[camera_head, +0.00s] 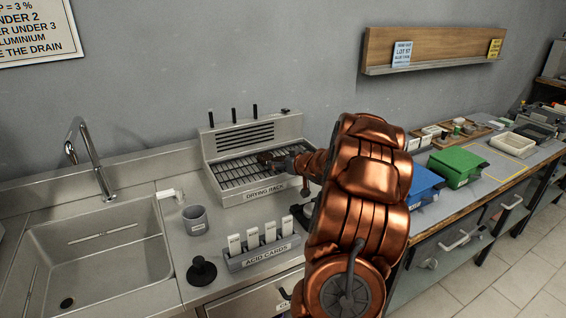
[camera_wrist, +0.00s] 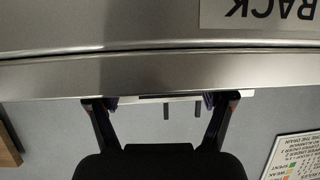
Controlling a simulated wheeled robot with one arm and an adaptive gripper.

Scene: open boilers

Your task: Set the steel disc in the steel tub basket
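My gripper (camera_head: 268,160) is over the drying rack (camera_head: 243,197), at the right side of its wire bed in the head view. In the wrist view my gripper (camera_wrist: 162,100) has its two fingers wide apart, and I see nothing held between them. The rack's front face (camera_wrist: 160,70) fills the upper part of that view, with its label upside down. I cannot make out a steel disc in either view; my copper-coloured arm covers part of the bench. I cannot pick out a steel tub basket for certain.
A steel sink (camera_head: 100,258) with a tap is at left. A grey cup (camera_head: 195,221), a black knobbed object (camera_head: 202,270) and an acid card holder (camera_head: 262,250) stand before the rack. Blue (camera_head: 424,186) and green (camera_head: 458,166) bins and a white tray (camera_head: 512,146) are at right.

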